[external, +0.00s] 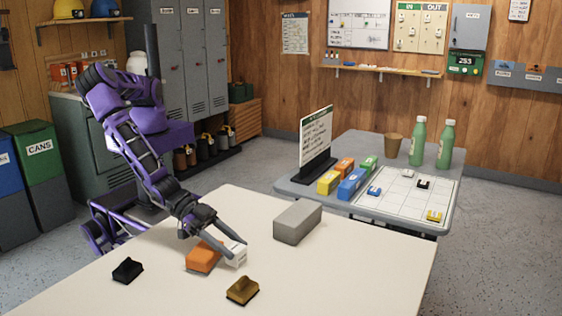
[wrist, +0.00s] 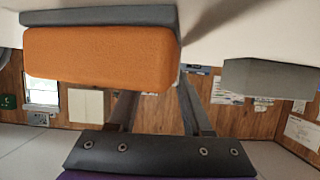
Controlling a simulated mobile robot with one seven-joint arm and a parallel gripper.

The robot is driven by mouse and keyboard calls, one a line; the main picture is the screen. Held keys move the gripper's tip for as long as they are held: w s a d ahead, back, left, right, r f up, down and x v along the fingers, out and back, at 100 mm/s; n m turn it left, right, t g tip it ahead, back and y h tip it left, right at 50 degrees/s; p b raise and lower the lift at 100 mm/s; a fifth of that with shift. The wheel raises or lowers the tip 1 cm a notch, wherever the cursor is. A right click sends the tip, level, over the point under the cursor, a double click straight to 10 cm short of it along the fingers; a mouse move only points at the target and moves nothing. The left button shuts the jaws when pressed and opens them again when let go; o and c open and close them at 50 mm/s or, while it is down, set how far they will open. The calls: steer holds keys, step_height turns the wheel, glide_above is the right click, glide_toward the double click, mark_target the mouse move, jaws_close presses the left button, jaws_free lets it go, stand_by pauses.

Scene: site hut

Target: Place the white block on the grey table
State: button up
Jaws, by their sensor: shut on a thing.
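The white block (external: 238,256) is at the cream table, just right of an orange block, in the external view. My gripper (external: 236,249) reaches down to it with a finger on either side and is shut on it. I cannot tell whether the block still touches the tabletop. In the wrist view my gripper's fingers (wrist: 157,98) run up behind the orange block (wrist: 100,58), which hides their tips and the white block. The grey table (external: 291,187) stands beyond the cream table, to the right, in the external view.
The cream table (external: 330,280) also bears the orange block (external: 203,258), a long grey block (external: 297,222), a black piece (external: 127,270) and a brown piece (external: 242,291). The grey table holds a sign (external: 315,142), coloured blocks, a white grid board (external: 400,205), a cup and two bottles.

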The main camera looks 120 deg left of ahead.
jaws_close()
